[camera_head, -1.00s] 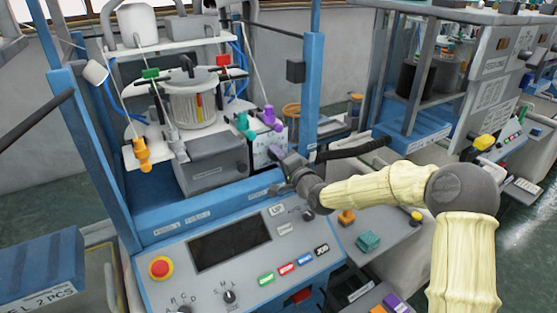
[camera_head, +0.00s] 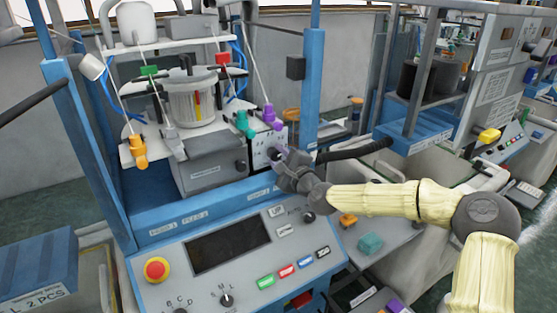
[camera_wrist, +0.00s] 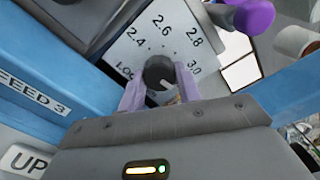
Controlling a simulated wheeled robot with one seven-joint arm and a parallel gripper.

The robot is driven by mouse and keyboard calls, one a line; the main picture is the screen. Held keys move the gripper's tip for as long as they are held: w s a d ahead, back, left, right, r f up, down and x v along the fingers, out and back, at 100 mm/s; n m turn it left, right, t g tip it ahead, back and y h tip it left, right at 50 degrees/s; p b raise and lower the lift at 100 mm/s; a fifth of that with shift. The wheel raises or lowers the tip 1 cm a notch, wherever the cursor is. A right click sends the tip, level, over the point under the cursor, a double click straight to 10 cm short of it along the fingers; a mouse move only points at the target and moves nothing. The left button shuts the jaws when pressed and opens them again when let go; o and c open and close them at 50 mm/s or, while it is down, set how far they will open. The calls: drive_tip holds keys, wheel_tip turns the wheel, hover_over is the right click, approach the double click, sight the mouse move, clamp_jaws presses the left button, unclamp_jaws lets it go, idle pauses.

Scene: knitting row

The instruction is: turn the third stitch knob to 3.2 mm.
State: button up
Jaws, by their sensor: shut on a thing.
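The dark round stitch knob (camera_wrist: 158,69) sits on a white dial plate (camera_wrist: 118,50) in the wrist view. The plate shows LOCK, 2.4, 2.6, 2.8 and 3.0; anything beyond 3.0 is hidden by my gripper. The knob's pale mark is at its lower right, past the 3.0 side. My gripper (camera_wrist: 160,88) is shut on the knob, with one pale purple finger on each side.
A purple clip (camera_head: 270,117) and a teal clip (camera_head: 245,124) are just above the plate. A grey box (camera_head: 211,160) stands to the left. A blue post (camera_head: 312,80) rises behind at the right. The control panel (camera_head: 180,275) lies below my arm.

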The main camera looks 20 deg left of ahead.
drive_tip(key=shift+f, duration=0.1)
idle(0.3)
drive_tip(key=o, duration=1)
drive_tip(key=shift+c, duration=0.2)
drive_tip(key=b+v, duration=0.3)
drive_tip(key=v, duration=1.4)
drive_tip(key=shift+s+d, duration=0.15)
